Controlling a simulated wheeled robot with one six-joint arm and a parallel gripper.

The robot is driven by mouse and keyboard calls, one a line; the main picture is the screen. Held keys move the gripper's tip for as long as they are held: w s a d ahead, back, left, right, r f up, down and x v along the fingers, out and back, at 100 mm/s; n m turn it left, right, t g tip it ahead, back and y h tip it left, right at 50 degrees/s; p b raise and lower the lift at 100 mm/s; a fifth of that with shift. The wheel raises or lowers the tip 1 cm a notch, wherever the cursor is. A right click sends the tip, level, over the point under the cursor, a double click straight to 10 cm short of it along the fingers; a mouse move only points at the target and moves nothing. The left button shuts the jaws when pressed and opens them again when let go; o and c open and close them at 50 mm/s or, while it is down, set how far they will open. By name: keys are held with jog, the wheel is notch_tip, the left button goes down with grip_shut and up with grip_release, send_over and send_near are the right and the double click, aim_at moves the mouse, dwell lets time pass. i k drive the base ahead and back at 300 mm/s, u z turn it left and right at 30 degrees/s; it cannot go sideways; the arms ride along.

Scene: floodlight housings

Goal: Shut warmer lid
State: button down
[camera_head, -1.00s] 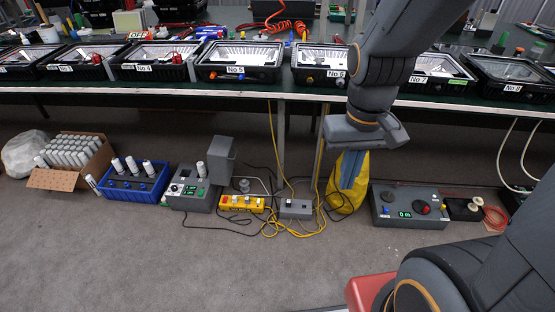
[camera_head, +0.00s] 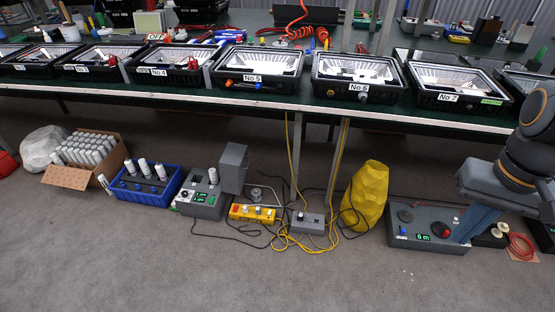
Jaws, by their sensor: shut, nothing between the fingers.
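A grey unit (camera_head: 203,200) with a lit green display stands on the floor left of centre; a white tube stands in its top. A grey box-like panel (camera_head: 233,168) stands upright at its right rear. It looks like a raised lid, but I cannot tell for certain, and no label reads as a warmer. My gripper (camera_head: 468,238) is at the right, pointing down with blue fingers in front of a grey control box (camera_head: 425,228). It is shut and empty, well apart from the grey unit. I cannot tell whether its tips touch the control box.
A blue crate (camera_head: 123,190) of tubes stands left of the grey unit. A yellow switch box (camera_head: 253,213), a small grey box (camera_head: 308,222), loose cables and a yellow sack (camera_head: 365,195) lie to its right. The bench (camera_head: 270,100) with floodlight housings runs above. The front floor is clear.

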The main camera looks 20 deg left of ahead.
aim_at(234, 165)
jog(key=u, duration=0.3)
jog(key=i, duration=0.85)
jog(key=u, duration=0.8)
